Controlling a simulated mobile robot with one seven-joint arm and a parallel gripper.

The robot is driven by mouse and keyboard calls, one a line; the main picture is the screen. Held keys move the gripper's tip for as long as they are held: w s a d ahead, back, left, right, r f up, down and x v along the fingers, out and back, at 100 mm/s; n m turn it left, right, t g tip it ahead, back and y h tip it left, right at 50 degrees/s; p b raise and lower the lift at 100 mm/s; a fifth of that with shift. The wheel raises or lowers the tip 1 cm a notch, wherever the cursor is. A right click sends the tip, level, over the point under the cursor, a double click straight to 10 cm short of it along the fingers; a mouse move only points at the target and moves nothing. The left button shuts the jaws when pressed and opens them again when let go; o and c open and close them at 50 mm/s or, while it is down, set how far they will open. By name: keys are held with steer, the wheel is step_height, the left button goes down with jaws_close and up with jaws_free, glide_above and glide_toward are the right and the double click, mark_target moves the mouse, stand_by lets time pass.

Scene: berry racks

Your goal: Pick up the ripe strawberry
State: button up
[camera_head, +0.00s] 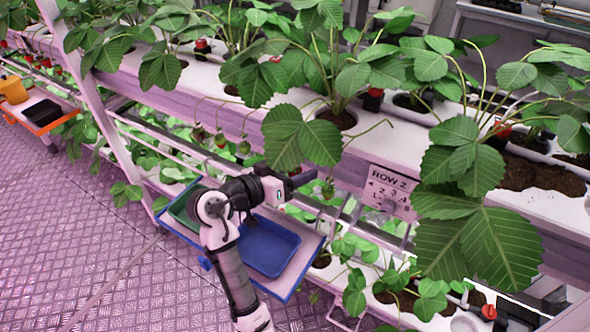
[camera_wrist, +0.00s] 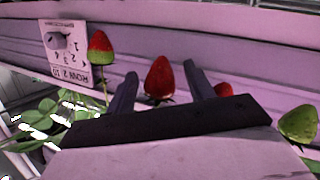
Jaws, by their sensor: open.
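A fully red strawberry (camera_wrist: 159,78) hangs between the two fingers of my gripper (camera_wrist: 160,88) in the wrist view. The fingers stand apart on either side of it, and I cannot tell whether either touches it. A half-red, half-green berry (camera_wrist: 100,47) hangs to the left, outside the fingers. A green berry (camera_wrist: 298,124) hangs at the right. Another red berry (camera_wrist: 223,89) shows partly behind the right finger. In the head view my gripper (camera_head: 303,178) is beside the rack, under large leaves, and the berry between its fingers cannot be made out.
A blue tray (camera_head: 268,250) and a green tray (camera_head: 184,210) sit below my arm. More berries (camera_head: 220,138) hang along the rack to the left. A row sign (camera_head: 388,192) is on the rack at the right. Large leaves (camera_head: 482,235) overhang. The aisle floor (camera_head: 90,225) is clear.

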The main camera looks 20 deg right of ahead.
steer(key=c, duration=0.7)
steer(key=shift+r, duration=0.1)
steer(key=shift+r, duration=0.2)
steer(key=shift+a+p, duration=0.25)
steer(key=shift+p, duration=0.05)
steer(key=f+v, duration=0.1)
steer(key=v, duration=0.4)
steer(key=f+p+v, duration=0.1)
steer(key=v, duration=0.5)
steer(key=f+p+v, duration=0.1)
steer(key=v, duration=0.5)
steer(key=shift+s+a+f, duration=0.3)
steer(key=shift+a, duration=0.1)
